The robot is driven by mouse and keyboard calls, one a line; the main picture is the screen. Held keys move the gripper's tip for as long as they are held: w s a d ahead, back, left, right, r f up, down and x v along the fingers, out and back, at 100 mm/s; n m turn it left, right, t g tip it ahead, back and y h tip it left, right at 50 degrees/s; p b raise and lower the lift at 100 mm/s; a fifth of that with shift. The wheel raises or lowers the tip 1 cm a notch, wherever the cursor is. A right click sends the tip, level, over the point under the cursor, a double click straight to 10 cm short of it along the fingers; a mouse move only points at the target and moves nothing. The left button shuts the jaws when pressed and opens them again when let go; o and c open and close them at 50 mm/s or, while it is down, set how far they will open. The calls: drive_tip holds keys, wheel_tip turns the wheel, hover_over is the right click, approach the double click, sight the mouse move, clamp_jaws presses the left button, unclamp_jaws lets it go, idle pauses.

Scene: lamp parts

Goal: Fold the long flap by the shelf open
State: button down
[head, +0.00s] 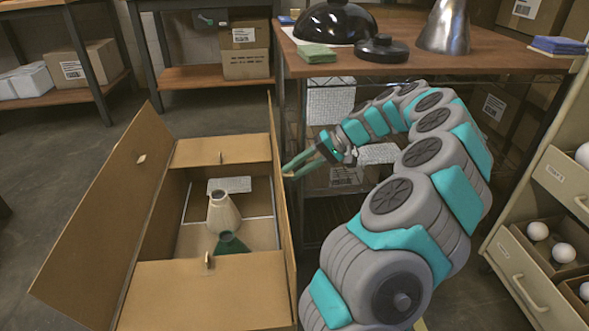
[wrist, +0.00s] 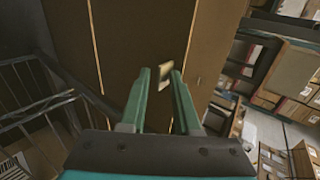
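The long flap by the shelf (head: 283,215) stands about upright on the right side of the open cardboard box (head: 209,296), seen almost edge-on in the head view. In the wrist view the brown flap (wrist: 125,45) fills the middle, with a small pale tab (wrist: 165,76) on it. My gripper (head: 287,171) is at the shelf side of this flap, its fingertips close to it. In the wrist view my gripper (wrist: 160,73) has its fingers apart, the tab showing between their tips. I cannot tell whether they touch.
The other long flap (head: 105,215) leans outward to the left. Two short flaps (head: 221,150) lie across the box ends. A cream cone-shaped shade (head: 223,212) and a green part (head: 231,244) are inside. A wooden-topped shelf (head: 440,66) stands close behind my arm; drawers (head: 535,290) are at right.

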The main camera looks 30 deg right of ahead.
drive_tip(key=shift+s+d+f, duration=0.3)
drive_tip(key=shift+d+f, duration=0.4)
drive_tip(key=shift+s+d+f, duration=0.3)
drive_tip(key=shift+d+f, duration=0.35)
drive_tip(key=shift+f, duration=0.05)
drive_tip(key=shift+b, duration=0.3)
drive_tip(key=c, duration=0.8)
unclamp_jaws()
drive_tip(key=shift+w+f, duration=0.1)
drive_tip(key=shift+a, duration=0.1)
drive_tip(key=shift+r, duration=0.25)
drive_tip(key=shift+c, duration=1.1)
drive_tip(key=p+v, duration=0.1)
drive_tip(key=v, duration=0.7)
drive_tip(key=shift+r, duration=0.35)
